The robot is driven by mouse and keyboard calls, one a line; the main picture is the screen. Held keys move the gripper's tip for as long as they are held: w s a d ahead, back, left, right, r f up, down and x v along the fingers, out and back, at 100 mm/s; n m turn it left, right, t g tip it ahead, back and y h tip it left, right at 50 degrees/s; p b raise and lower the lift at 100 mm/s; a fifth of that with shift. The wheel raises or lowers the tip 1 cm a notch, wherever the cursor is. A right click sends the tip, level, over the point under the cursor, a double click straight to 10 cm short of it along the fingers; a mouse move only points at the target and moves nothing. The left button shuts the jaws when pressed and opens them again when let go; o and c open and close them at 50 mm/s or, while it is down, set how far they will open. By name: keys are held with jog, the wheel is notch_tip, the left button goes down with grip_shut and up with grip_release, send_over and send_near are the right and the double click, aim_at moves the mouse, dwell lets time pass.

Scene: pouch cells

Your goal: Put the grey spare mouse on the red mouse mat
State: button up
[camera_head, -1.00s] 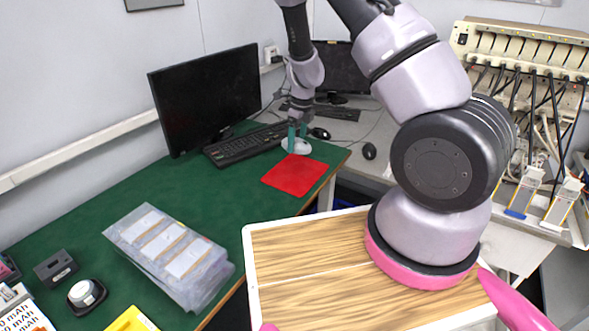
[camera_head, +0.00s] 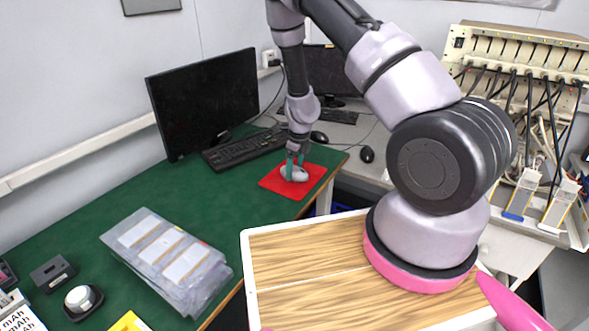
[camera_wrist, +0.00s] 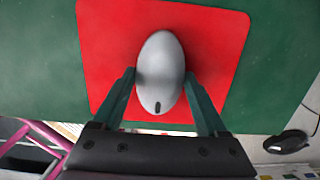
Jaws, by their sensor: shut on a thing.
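The grey mouse (camera_wrist: 160,72) is a smooth pale oval between the two green fingers of my gripper (camera_wrist: 163,90) in the wrist view. My gripper is shut on it, one finger on each side. In the head view the grey mouse (camera_head: 294,174) is over the red mouse mat (camera_head: 312,180), at the end of my gripper (camera_head: 295,160). The red mat (camera_wrist: 105,40) spreads flat under the mouse in the wrist view. I cannot tell whether the mouse touches the mat or hangs just above it.
A black keyboard (camera_head: 246,148) and a monitor (camera_head: 203,103) stand behind the mat on the green desk (camera_head: 150,185). A black mouse (camera_head: 367,154) lies on the grey desk to the right. A pile of clear pouches (camera_head: 168,257) lies at the front left.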

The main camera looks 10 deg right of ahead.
jog(key=o, duration=1.3)
jog(key=shift+f, duration=0.15)
notch_tip(320, 180, up, 13)
jog(key=s+d, duration=0.1)
notch_tip(320, 180, up, 12)
jog(key=n+t+y, duration=0.1)
jog(key=n+y, duration=0.1)
jog(key=n, duration=0.3)
send_over(298, 169)
jog(key=s+a, duration=0.1)
jog(key=s, duration=0.2)
jog(key=s+r+n+t+y, duration=0.1)
jog(key=s+r+n, duration=0.2)
jog(key=r, duration=0.4)
jog(key=s+r+n+t, duration=0.1)
jog(key=s+r+n, duration=0.25)
jog(key=r, duration=0.35)
jog(key=s+d+r+n+t, duration=0.1)
jog(key=s+r+n, duration=0.2)
jog(key=s, duration=0.2)
jog(key=s+d+r+n+t+h, duration=0.1)
jog(key=s+d+r+n, duration=0.1)
jog(key=s+r+n, duration=0.2)
jog(key=s+d+r+n+t+h, duration=0.1)
jog(key=s+d+r+n, duration=0.1)
jog(key=s, duration=0.4)
jog(key=shift+s+r+n, duration=0.3)
jog(key=shift+r+n, duration=0.6)
jog(key=shift+n, duration=0.35)
